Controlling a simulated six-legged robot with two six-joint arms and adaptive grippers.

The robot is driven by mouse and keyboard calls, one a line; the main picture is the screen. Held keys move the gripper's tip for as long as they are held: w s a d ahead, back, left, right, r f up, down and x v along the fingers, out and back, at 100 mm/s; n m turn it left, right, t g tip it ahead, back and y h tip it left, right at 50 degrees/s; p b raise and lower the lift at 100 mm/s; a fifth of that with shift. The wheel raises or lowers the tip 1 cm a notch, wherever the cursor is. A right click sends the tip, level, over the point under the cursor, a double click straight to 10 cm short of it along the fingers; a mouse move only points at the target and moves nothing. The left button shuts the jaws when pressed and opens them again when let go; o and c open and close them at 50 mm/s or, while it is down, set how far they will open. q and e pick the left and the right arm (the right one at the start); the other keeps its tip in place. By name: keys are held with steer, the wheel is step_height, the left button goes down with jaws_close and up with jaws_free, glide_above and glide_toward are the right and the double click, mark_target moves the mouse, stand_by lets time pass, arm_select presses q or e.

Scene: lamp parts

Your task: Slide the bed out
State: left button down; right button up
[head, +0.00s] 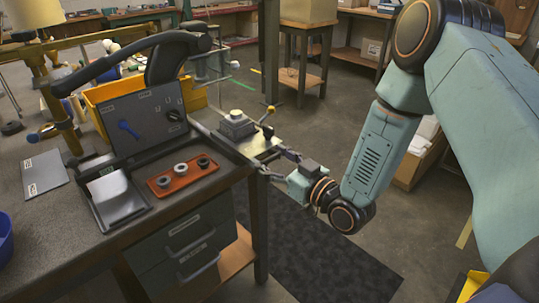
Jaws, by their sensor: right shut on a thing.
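A pale metal bed (262,147) sticks out past the right end of the workbench, with a grey block-like fixture (237,124) and a small knobbed lever on top. My right gripper (270,164) reaches in from the right at the bed's near right edge. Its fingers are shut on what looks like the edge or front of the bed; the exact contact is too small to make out. My left gripper is not in view.
The workbench (190,203) carries an orange tray (183,175) with several round parts, a dark panel (143,122), a yellow bin (120,88) and a black lamp-like arm. Drawers are below. A dark mat (330,255) and open floor lie right of the bench.

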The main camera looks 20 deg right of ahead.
steer(key=shift+s+a+f, duration=0.15)
steer(key=shift+s+f, duration=0.05)
steer(key=o, duration=1.3)
steer(key=shift+c, duration=0.2)
steer(key=shift+o, duration=0.8)
steer(key=shift+s+r, duration=0.1)
steer(key=shift+r, duration=0.05)
steer(key=shift+v, duration=6.05)
steer(key=shift+r, duration=0.1)
